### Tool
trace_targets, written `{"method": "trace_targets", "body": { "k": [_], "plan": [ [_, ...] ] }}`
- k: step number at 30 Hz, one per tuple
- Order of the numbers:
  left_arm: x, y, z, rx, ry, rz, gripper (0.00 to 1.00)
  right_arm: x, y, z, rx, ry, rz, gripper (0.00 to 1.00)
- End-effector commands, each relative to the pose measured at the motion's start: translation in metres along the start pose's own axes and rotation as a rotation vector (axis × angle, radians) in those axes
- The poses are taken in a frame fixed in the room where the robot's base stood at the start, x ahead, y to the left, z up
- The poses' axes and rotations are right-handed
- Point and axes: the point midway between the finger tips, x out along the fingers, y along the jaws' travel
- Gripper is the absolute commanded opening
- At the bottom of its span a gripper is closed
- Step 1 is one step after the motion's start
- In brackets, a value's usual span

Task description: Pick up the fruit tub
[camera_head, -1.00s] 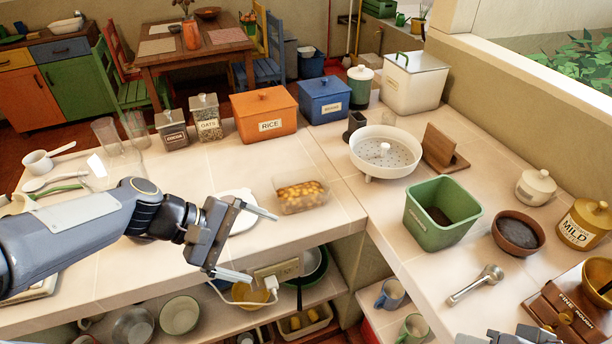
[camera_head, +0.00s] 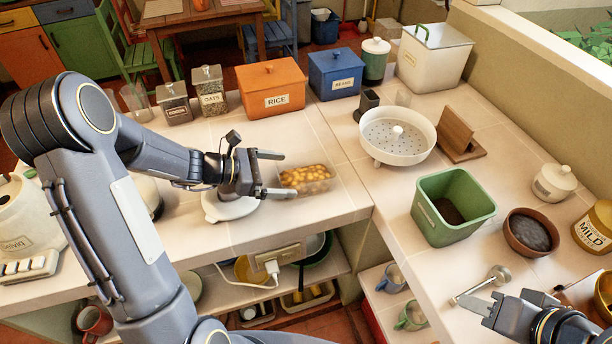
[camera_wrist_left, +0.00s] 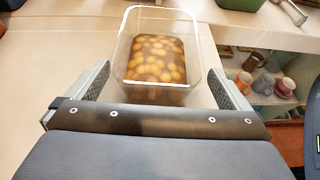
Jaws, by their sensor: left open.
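The fruit tub (camera_head: 308,179) is a clear, open container with yellow-orange round fruit in it. It stands on the tiled counter near the front edge. My left gripper (camera_head: 286,174) is open, its two fingers pointing at the near side of the tub. In the left wrist view the tub (camera_wrist_left: 155,85) lies ahead, with one finger of my left gripper (camera_wrist_left: 160,75) at each side of its near end. I cannot tell whether they touch it. My right gripper (camera_head: 485,308) is at the lower right, away from the tub; its jaw opening is unclear.
A white round lid or plate (camera_head: 230,207) lies under my left wrist. The orange rice box (camera_head: 270,90) and blue box (camera_head: 335,75) stand behind. A white strainer (camera_head: 397,137) and green bin (camera_head: 452,205) are to the right. A socket with a plugged cable (camera_head: 272,262) is below the counter edge.

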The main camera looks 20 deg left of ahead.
Motion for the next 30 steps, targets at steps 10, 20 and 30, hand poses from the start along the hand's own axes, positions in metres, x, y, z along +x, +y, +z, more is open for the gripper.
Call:
{"method": "trace_targets", "body": {
  "k": [10, 20, 30],
  "plan": [
    [0.046, 0.003, 0.004, 0.002, 0.0, -0.002, 1.0, -0.01, -0.004, -0.005, 0.0, 0.0, 0.0, 0.36],
    [0.048, 0.003, 0.003, 0.003, 0.0, 0.001, 0.92, -0.009, -0.004, -0.005, 0.0, 0.0, 0.0, 0.36],
    [0.048, 0.003, 0.003, 0.003, -0.001, 0.0, 0.59, -0.009, -0.004, -0.005, 0.0, 0.0, 0.0, 0.36]
  ]
}}
